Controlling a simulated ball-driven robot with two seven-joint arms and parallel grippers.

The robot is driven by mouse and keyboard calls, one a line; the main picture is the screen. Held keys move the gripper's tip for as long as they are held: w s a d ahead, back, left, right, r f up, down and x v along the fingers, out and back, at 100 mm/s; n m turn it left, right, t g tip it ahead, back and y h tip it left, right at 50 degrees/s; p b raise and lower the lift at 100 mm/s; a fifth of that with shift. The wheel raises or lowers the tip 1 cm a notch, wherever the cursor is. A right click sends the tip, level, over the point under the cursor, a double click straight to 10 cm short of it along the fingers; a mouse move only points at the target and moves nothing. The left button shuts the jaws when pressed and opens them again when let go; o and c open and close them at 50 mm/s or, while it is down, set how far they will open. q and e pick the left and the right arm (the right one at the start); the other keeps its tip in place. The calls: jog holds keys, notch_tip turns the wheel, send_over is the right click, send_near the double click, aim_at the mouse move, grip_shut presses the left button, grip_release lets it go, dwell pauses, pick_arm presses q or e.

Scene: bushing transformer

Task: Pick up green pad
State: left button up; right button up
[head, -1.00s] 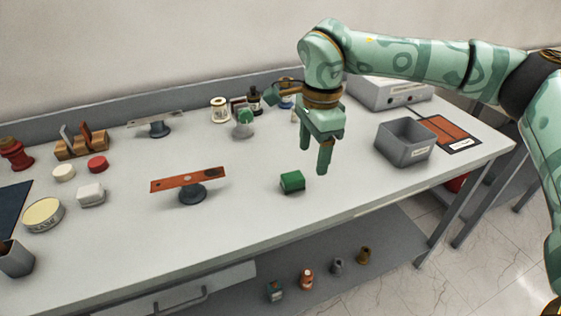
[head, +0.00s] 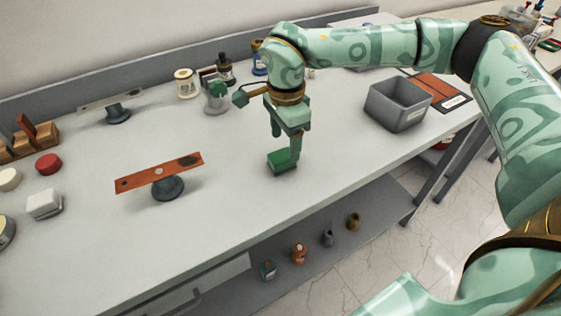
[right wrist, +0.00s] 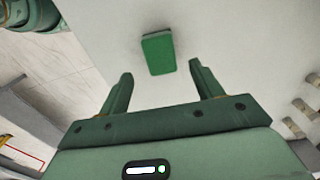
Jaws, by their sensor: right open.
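The green pad (head: 283,161) is a small green block lying on the table near its front edge. My right gripper (head: 285,148) is just above and at the pad in the head view, with its fingers pointing down. In the right wrist view the pad (right wrist: 158,53) lies beyond the fingertips, roughly centred between them. The right gripper (right wrist: 161,75) is open and empty there, its two fingers apart with the pad not between them. Whether a fingertip touches the pad cannot be told. My left gripper is not in view.
A grey open bin (head: 398,104) stands to the right on the table (head: 230,220). An orange bar on a dark round stand (head: 160,172) is to the left. Bottles and spools (head: 187,84) stand behind. The table around the pad is clear.

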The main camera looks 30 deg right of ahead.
aim_at(282, 155)
jog(key=f, duration=0.1)
jog(key=f+b, duration=0.1)
jog(key=f, duration=0.1)
jog(key=f+b, duration=0.1)
jog(key=f, duration=0.1)
jog(key=shift+w+a+f, duration=0.15)
jog(key=shift+a+f, duration=0.1)
jog(key=shift+a, duration=0.05)
jog(key=shift+r, duration=0.15)
jog(key=shift+c, duration=0.9)
jog(key=c, duration=0.9)
jog(key=shift+r, duration=0.5)
notch_tip(282, 155, up, 3)
jog(key=shift+f+p, duration=0.1)
jog(key=shift+p, duration=0.8)
jog(key=s+a+r+p, duration=0.1)
jog(key=s+a+r, duration=0.1)
jog(key=s+r, duration=0.1)
jog(key=s+a+r+p, duration=0.1)
jog(key=s+a+r, duration=0.1)
jog(key=s, duration=0.3)
jog(key=s+a+r+p, duration=0.1)
jog(key=s+a+r, duration=0.1)
jog(key=s+r, duration=0.2)
jog(key=shift+s+a+r, duration=0.1)
jog(key=shift+s+a, duration=0.15)
jog(key=shift+s, duration=0.05)
